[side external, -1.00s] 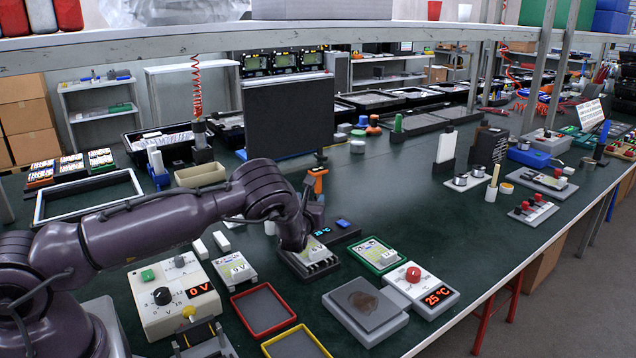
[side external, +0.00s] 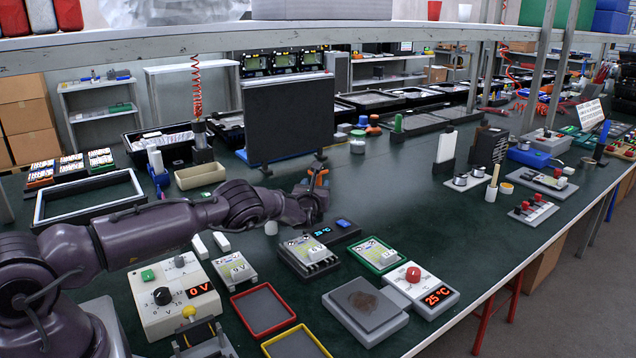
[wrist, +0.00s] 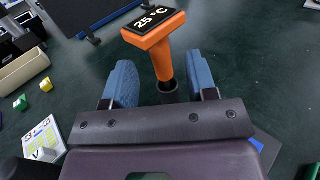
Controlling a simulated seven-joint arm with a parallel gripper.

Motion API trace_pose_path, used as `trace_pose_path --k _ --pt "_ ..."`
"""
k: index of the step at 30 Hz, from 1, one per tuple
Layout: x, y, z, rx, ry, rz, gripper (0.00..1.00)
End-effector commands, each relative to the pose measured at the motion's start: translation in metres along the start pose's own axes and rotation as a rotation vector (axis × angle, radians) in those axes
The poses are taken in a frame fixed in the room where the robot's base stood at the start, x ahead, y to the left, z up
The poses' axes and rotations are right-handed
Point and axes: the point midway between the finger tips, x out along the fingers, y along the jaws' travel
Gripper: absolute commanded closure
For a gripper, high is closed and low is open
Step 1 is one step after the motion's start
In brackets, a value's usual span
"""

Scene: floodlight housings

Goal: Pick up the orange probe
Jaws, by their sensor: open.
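The orange probe (wrist: 160,50) stands upright in the wrist view, with a dark head reading 25 °C and a handle running down to a dark collar. It also shows small in the side view (side external: 323,179), partly hidden by my gripper. My gripper (wrist: 159,80) is open. Its two blue fingers stand on either side of the probe's handle, with visible gaps, so it does not look gripped. The lower end of the probe and whatever supports it are hidden behind the gripper body.
A black panel (side external: 290,120) stands just behind the probe. A black box with a blue display (side external: 332,232), circuit boards (side external: 308,256) and a hotplate (side external: 365,305) lie in front.

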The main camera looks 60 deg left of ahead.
Motion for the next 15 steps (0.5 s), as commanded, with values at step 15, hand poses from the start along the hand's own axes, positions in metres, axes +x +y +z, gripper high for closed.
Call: trace_pose_path --k 15 --pt "0.022 0.001 0.0 0.001 0.0 0.001 0.48"
